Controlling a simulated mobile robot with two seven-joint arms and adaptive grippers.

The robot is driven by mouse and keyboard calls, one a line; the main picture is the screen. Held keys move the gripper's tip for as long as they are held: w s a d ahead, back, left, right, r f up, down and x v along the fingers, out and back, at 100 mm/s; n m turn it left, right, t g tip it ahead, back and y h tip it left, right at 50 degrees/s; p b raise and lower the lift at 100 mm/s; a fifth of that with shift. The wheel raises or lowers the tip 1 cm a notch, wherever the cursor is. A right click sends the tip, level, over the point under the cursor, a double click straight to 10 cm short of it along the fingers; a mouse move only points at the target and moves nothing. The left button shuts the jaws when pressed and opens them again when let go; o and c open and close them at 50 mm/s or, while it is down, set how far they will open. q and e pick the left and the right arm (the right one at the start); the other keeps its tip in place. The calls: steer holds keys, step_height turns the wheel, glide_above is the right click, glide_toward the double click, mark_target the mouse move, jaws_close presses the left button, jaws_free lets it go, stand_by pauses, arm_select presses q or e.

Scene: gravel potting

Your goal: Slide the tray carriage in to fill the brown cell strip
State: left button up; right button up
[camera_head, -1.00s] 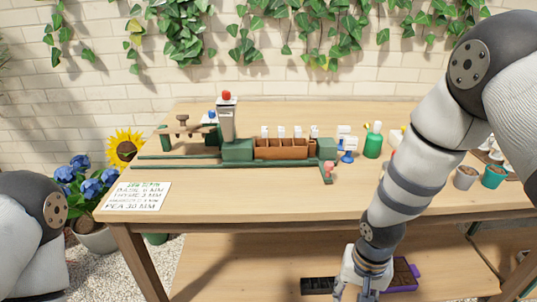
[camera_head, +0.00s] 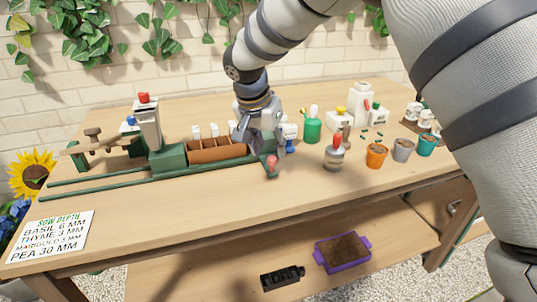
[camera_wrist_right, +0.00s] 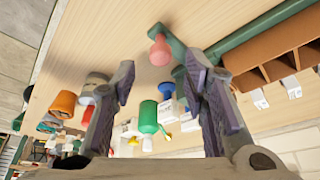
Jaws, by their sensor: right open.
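The brown cell strip (camera_head: 215,152) sits on the green tray carriage (camera_head: 170,161) on the table, with small white tags along its back edge. The carriage lies on long green rails (camera_head: 100,183). A hopper with a red knob (camera_head: 147,122) stands at the strip's left end. A pink knob (camera_head: 271,164) stands on the green piece at the rail's right end. My right gripper (camera_head: 262,148) is over the strip's right end, open and empty, and partly hides it. In the right wrist view, the pink knob (camera_wrist_right: 160,50) shows ahead between the spread fingers, and the strip (camera_wrist_right: 270,58) is at right.
A depth sign (camera_head: 48,237) lies at front left. The table front is clear. A purple tray (camera_head: 343,250) is on the lower shelf.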

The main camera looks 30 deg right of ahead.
mark_target(272, 158)
steer(key=x, duration=0.4)
